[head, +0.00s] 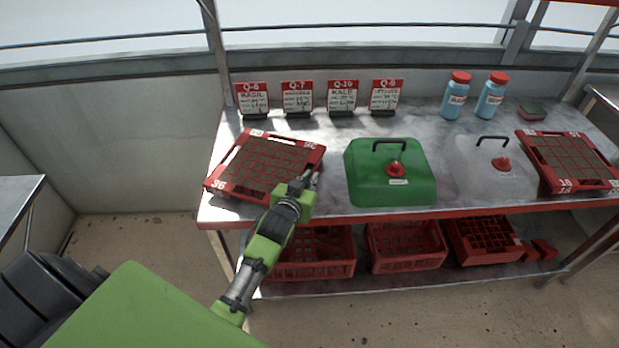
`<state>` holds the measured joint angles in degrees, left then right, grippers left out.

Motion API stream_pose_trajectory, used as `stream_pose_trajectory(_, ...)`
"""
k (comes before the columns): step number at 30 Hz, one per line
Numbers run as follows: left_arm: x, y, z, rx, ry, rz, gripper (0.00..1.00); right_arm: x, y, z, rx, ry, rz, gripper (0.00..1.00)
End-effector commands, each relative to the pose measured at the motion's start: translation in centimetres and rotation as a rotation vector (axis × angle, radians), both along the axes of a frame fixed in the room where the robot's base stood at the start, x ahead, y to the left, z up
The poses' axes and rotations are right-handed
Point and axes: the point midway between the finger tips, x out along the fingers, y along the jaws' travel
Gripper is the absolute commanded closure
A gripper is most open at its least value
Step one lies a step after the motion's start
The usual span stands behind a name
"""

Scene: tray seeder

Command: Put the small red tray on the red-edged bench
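A red tray (216,184) with dark soil cells and white numbers on its rim lies on the left end of the red-edged bench (330,214). A similar red tray (569,187) lies at the bench's right end. My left gripper (311,180) is at the front right corner of the left tray, with its fingers pointing up and right. From this angle I cannot tell whether the fingers touch the tray or how far apart they are. My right gripper is not in view.
A green box (375,192) with a handle and a clear lidded box (470,180) stand mid-bench. Sign cards (297,97), blue bottles (453,102) and a sponge (531,113) line the back. Red crates (315,270) sit on the lower shelf. Bare steel shows between the left tray and green box.

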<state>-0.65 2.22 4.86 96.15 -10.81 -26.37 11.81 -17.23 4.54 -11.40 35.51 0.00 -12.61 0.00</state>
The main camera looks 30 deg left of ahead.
Motion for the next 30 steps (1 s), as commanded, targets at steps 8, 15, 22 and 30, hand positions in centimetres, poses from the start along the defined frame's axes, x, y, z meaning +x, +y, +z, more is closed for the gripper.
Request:
stream_pose_trajectory(8,0.0,0.0,0.0,0.000,0.000,0.000,0.78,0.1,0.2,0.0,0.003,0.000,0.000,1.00)
stream_pose_trajectory(15,-1.4,-0.3,0.7,0.000,0.001,0.000,0.78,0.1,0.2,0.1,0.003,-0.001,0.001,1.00)
stream_pose_trajectory(22,-5.6,-1.1,2.2,-0.001,0.001,0.000,0.78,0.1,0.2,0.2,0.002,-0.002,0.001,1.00)
stream_pose_trajectory(30,-9.9,-1.9,3.8,-0.001,0.001,0.000,0.78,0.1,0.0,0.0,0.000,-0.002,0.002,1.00)
